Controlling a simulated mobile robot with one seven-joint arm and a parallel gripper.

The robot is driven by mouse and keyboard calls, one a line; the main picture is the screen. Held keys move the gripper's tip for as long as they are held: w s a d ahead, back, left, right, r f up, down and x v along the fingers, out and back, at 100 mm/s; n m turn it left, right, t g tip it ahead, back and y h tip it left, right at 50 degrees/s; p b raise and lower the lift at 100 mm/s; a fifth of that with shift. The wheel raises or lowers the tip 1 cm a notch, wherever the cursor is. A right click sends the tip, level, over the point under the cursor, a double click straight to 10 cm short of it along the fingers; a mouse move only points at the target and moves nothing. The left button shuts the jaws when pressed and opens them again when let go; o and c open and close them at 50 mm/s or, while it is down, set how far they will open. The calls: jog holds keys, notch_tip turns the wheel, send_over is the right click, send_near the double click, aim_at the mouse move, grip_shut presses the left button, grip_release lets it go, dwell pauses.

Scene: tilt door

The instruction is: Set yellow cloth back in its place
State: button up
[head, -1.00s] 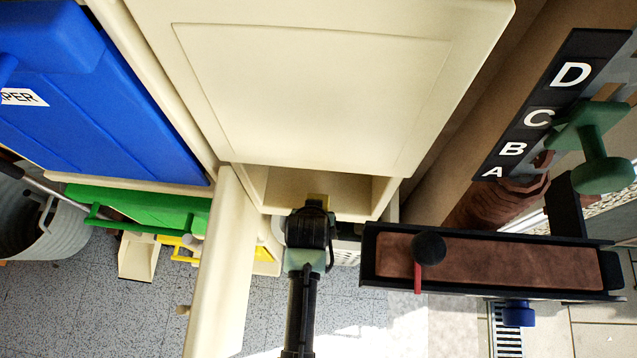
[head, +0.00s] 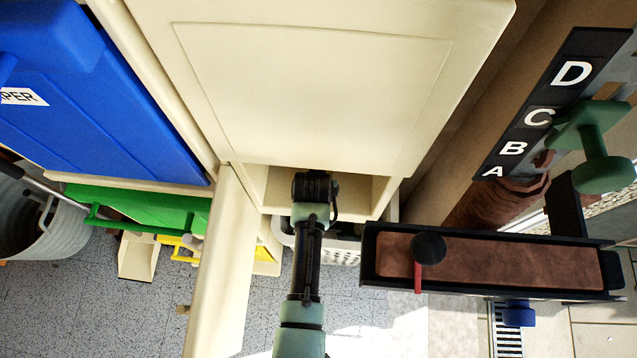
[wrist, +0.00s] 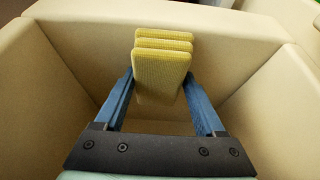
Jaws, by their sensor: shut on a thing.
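The yellow cloth (wrist: 163,62) is a folded, ribbed block with several layers. In the wrist view it stands between the two blue fingers of my gripper (wrist: 157,88), which is shut on it. In the head view my gripper's wrist part (head: 316,187) reaches into the opening of a cream cabinet (head: 385,190); the fingers and the cloth are hidden there. The wrist view shows the cream walls of the compartment (wrist: 60,75) around the cloth and fingers. I cannot tell whether the cloth touches the compartment floor.
The cream door (head: 222,260) stands open left of my arm. A brown-topped black bench (head: 500,262) with a black knob is close on the right. A white basket (head: 345,250) is below the opening. A blue cabinet (head: 90,100) and green lid (head: 140,208) are left.

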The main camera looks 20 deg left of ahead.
jog(key=o, duration=1.3)
jog(key=shift+f, duration=0.1)
jog(key=shift+o, duration=0.2)
jog(key=p+v, duration=0.7)
jog(key=p, duration=0.1)
jog(key=shift+w, duration=0.1)
jog(key=shift+r+p, duration=0.4)
jog(key=shift+s, duration=0.25)
jog(key=shift+f, duration=0.1)
